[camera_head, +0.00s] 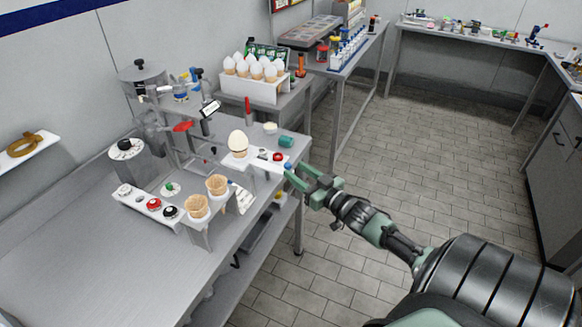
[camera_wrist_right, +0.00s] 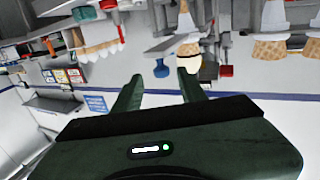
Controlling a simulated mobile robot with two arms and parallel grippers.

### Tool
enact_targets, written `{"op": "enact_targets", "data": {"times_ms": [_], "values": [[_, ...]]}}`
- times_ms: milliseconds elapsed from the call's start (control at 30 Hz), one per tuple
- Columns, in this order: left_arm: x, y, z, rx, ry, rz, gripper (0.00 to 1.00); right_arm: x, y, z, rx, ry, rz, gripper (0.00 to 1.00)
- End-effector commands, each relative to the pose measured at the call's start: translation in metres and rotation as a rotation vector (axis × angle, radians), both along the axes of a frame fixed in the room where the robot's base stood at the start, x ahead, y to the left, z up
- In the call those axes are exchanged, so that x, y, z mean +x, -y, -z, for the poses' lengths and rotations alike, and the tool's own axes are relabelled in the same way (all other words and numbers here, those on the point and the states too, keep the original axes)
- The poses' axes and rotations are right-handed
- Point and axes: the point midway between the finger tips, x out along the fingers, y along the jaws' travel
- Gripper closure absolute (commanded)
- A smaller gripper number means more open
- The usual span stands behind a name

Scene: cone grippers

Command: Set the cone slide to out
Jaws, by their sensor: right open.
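A white slide plate (camera_head: 262,164) sticks out at the bench's right edge, and a cone topped with a white-cream scoop (camera_head: 238,145) stands at its left end. I take this plate for the cone slide. A blue knob (camera_head: 288,167) is at its outer end. In the right wrist view, which looks upside down, the blue knob (camera_wrist_right: 162,68) shows just beyond and between my fingertips. The topped cone (camera_wrist_right: 188,38) is behind it. My right gripper (camera_head: 297,173) is open and empty, close to the knob; contact cannot be told. My left gripper is not in view.
A red knob (camera_head: 278,157) and a teal cylinder (camera_head: 286,141) are close by. A white holder with two empty cones (camera_head: 207,198) stands to the left. A rack of topped cones (camera_head: 256,84) is behind. Floor right of the bench is clear.

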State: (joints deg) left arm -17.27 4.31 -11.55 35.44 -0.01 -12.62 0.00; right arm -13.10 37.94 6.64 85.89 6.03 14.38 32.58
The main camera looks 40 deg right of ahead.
Motion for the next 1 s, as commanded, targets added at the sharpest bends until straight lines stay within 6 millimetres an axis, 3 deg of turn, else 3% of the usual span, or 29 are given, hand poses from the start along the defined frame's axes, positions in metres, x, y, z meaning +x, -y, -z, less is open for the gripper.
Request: {"op": "enact_targets", "data": {"times_ms": [100,300,900,1000], "values": [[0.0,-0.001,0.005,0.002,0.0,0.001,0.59,-0.019,0.0,0.002,-0.001,-0.002,0.0,0.59],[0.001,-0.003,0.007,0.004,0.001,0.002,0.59,-0.036,0.0,0.0,-0.001,0.0,0.0,0.59],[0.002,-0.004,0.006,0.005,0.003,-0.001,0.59,-0.038,0.0,0.0,-0.001,0.001,0.001,0.59],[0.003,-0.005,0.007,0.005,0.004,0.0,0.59,-0.04,0.002,0.01,0.0,-0.017,0.01,0.59]]}}
